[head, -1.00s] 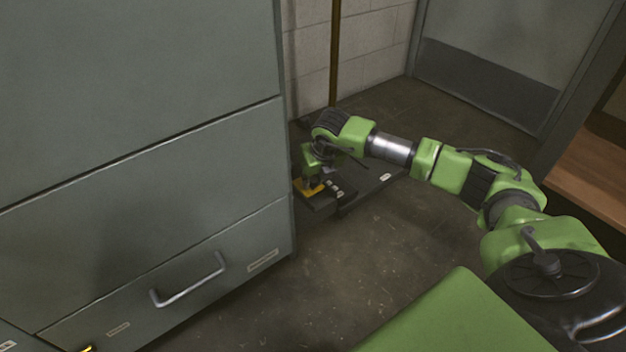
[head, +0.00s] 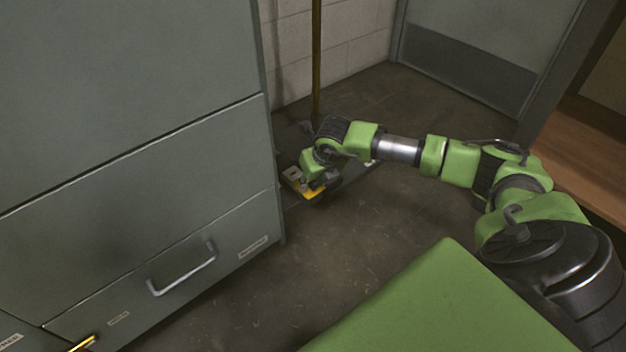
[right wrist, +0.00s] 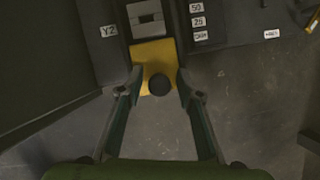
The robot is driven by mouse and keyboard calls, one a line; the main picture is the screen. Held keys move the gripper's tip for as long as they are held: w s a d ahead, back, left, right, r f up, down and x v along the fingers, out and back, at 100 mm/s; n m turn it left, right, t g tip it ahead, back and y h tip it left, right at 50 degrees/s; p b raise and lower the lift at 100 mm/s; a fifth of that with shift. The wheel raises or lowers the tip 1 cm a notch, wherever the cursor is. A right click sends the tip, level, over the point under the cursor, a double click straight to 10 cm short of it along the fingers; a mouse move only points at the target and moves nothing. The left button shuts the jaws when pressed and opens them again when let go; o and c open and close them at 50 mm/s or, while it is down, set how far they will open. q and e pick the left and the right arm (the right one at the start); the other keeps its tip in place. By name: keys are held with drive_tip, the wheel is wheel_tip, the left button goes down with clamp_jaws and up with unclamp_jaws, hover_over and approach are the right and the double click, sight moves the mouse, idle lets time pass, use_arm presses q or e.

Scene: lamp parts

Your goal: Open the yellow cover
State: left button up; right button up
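The yellow cover (head: 314,194) is at the front edge of a low dark box beside the grey cabinet. In the right wrist view the yellow cover (right wrist: 155,55) shows as a flat plate with a round black knob (right wrist: 159,85) at its near end. It reaches past the box's front edge. A grey slotted plate (right wrist: 146,18) lies bare just behind it. My right gripper (right wrist: 158,82) is open, its fingers on either side of the knob, with gaps visible. In the head view the right gripper (head: 318,184) partly hides the cover. My left gripper is not in view.
The dark box (right wrist: 240,22) bears small white labels. The tall grey cabinet (head: 140,180) stands close on the left, with a drawer handle (head: 182,270). A brass pole (head: 316,60) rises behind. The floor (head: 330,260) in front is clear.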

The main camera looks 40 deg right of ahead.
drive_tip(key=v, duration=1.2)
idle(0.6)
